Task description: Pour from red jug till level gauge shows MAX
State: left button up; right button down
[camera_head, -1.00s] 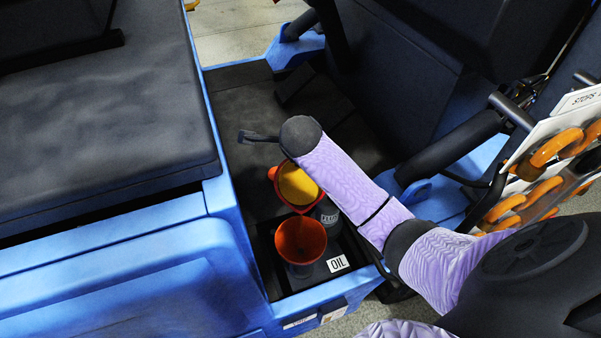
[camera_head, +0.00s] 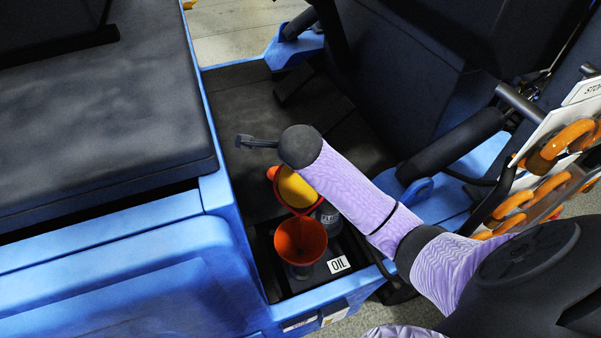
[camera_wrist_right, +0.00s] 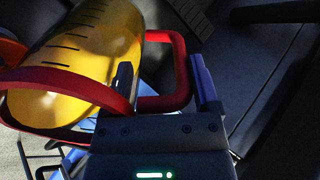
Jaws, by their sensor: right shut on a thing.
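The red jug (camera_head: 297,190), with yellow contents or a yellow body, is partly behind my right arm in the head view, tilted with its red rim above the funnel. In the right wrist view the jug (camera_wrist_right: 85,65) shows dark graduation marks and a red handle (camera_wrist_right: 180,72). My right gripper (camera_wrist_right: 164,88) is shut on this handle; the arm hides it in the head view. An orange-red funnel (camera_head: 300,240) stands below the jug's rim. I cannot clearly make out a stream between them. No level gauge reading or MAX mark is legible. My left gripper is not in view.
A white OIL label (camera_head: 338,264) lies beside the funnel in the dark well of the blue frame (camera_head: 232,225). A grey labelled part (camera_head: 329,216) is beside the jug. A dark padded seat (camera_head: 100,120) is left; orange shackles hang on a board (camera_head: 553,165) at right.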

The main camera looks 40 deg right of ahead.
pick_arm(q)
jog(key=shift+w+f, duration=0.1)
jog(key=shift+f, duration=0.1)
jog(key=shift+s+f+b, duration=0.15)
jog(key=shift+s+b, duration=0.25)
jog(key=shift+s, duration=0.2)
pick_arm(e)
jog(key=shift+s+a+f+t, duration=0.1)
jog(key=shift+f+t, duration=0.1)
jog(key=shift+t, duration=0.1)
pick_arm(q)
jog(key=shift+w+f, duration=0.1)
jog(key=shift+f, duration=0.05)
pick_arm(e)
jog(key=shift+f, duration=0.1)
jog(key=shift+s+f+h, duration=0.1)
jog(key=shift+h, duration=0.2)
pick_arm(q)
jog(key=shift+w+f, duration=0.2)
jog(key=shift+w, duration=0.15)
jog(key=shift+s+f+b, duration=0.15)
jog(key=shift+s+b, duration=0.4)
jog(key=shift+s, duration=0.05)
pick_arm(e)
jog(key=shift+a+f+t, duration=0.1)
jog(key=shift+f+t, duration=0.15)
jog(key=shift+t, duration=0.15)
